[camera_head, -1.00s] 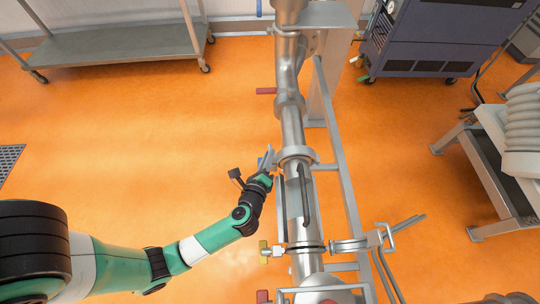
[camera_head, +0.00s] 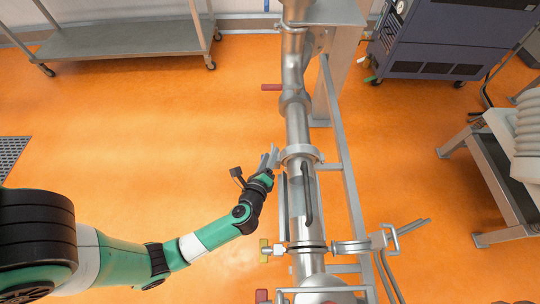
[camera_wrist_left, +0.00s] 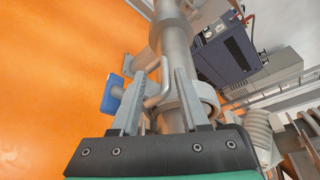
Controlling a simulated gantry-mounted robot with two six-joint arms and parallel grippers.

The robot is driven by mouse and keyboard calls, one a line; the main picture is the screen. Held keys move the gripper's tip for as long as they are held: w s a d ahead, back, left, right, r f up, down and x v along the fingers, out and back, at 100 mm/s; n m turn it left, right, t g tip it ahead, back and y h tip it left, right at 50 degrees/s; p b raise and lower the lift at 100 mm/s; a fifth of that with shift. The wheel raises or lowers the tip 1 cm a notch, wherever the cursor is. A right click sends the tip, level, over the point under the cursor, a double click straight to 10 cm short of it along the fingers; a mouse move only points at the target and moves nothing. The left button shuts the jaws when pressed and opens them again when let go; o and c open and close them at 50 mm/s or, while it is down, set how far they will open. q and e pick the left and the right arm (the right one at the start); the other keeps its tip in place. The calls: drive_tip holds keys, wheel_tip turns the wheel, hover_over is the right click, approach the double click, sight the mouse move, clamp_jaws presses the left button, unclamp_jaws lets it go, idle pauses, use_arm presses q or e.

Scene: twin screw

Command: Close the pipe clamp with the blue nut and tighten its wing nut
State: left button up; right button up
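The blue wing nut (camera_wrist_left: 111,93) shows in the left wrist view just left of my left gripper (camera_wrist_left: 155,75). It sits outside the left finger, and I cannot tell whether they touch. The gripper's two grey fingers stand apart. A bent metal rod (camera_wrist_left: 160,88) shows between them. In the head view my left gripper (camera_head: 269,158) is at the left side of the pipe clamp (camera_head: 299,154) around the vertical pipe. The blue nut is not clear there. Whether the clamp is fully closed is too small to tell. My right gripper is not in view.
A yellow-handled nut (camera_head: 265,250) sits lower on the pipe, and a red handle (camera_head: 271,87) higher up. A metal frame post (camera_head: 342,150) runs right of the pipe. A blue-grey cabinet (camera_head: 440,38) stands at the back right.

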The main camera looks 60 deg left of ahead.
use_arm(q)
drive_tip(key=shift+r, duration=0.1)
drive_tip(key=p+v, duration=0.2)
drive_tip(key=v, duration=0.9)
drive_tip(key=shift+s+d+p, duration=0.2)
drive_tip(key=shift+d+p, duration=0.05)
drive_tip(key=shift+p, duration=0.15)
